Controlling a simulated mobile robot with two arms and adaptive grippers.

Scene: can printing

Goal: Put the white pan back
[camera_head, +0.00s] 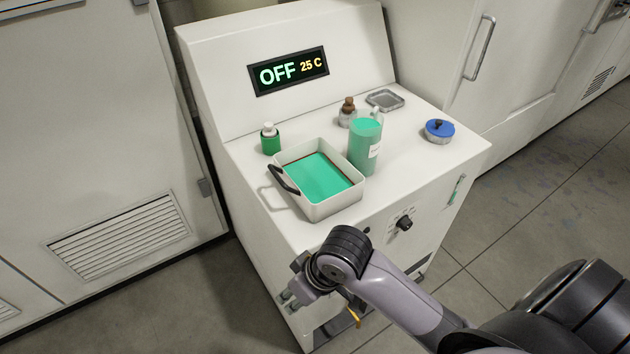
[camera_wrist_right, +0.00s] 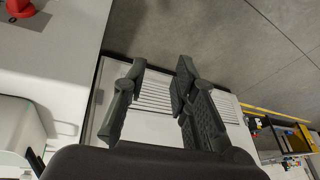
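The white pan (camera_head: 334,203) sits on the white machine's top near its front left corner, with a dark handle on its left side and green liquid and a dark-edged panel inside. My right gripper (camera_head: 290,290) is below the pan, at the machine's front left edge and apart from the pan. In the right wrist view the right gripper's fingers (camera_wrist_right: 158,68) are spread with nothing between them. A rounded white shape (camera_wrist_right: 18,128) at that view's left edge may be the pan; I cannot tell. My left gripper is not in view.
On the machine top (camera_head: 420,165) stand a green-filled beaker (camera_head: 365,148), a green bottle (camera_head: 270,139), a brown-capped bottle (camera_head: 348,113), a small metal tray (camera_head: 385,99) and a blue-lidded jar (camera_head: 439,131). The display (camera_head: 289,71) reads OFF 25 C. A red knob (camera_wrist_right: 20,8) shows in the wrist view.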

